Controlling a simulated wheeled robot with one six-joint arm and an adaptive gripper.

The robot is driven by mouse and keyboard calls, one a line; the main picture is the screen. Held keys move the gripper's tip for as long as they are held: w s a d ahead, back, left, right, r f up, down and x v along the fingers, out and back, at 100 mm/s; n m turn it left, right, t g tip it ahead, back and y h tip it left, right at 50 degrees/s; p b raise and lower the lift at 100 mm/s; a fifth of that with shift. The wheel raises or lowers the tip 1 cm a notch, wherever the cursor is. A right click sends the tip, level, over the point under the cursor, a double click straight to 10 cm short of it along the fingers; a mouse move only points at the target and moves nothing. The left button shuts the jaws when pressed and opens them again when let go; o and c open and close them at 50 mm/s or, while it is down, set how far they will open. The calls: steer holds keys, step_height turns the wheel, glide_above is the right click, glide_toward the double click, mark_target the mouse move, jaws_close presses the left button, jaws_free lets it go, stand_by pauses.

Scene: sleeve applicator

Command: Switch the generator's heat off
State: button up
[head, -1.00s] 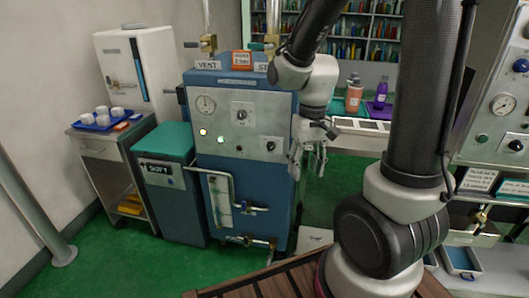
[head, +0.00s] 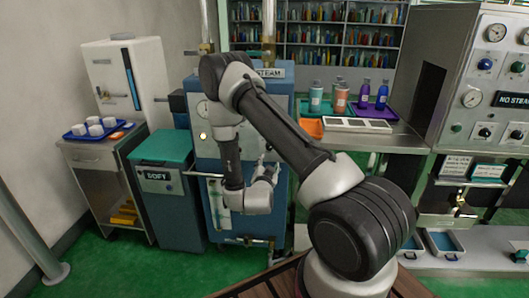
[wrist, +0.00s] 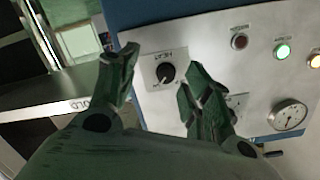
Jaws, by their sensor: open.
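The generator (head: 285,105) is a blue cabinet with a pale metal front panel, partly hidden behind my arm in the head view. In the wrist view a black round knob (wrist: 166,73) sits on a square plate whose label seems to read HEAT, seen upside down. The knob's setting is hard to read. My gripper (wrist: 160,65) is open and empty, its two fingers either side of the knob in that view. I cannot tell whether they touch it. In the head view my wrist is low before the panel, and that knob is hidden.
The panel also carries a dark red lamp (wrist: 239,42), a lit green lamp (wrist: 282,51), a lit yellowish lamp (wrist: 314,60) and a gauge (wrist: 289,115). A counter with bottles (head: 316,98) is at right.

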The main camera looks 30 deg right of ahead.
steer(key=w+d+r+t, duration=0.1)
steer(key=w+d+r, duration=0.2)
steer(key=w, duration=0.3)
steer(key=shift+w+d+m+h, duration=0.3)
steer(key=shift+w+d+h, duration=0.1)
steer(key=shift+d, duration=0.3)
steer(key=c, duration=1)
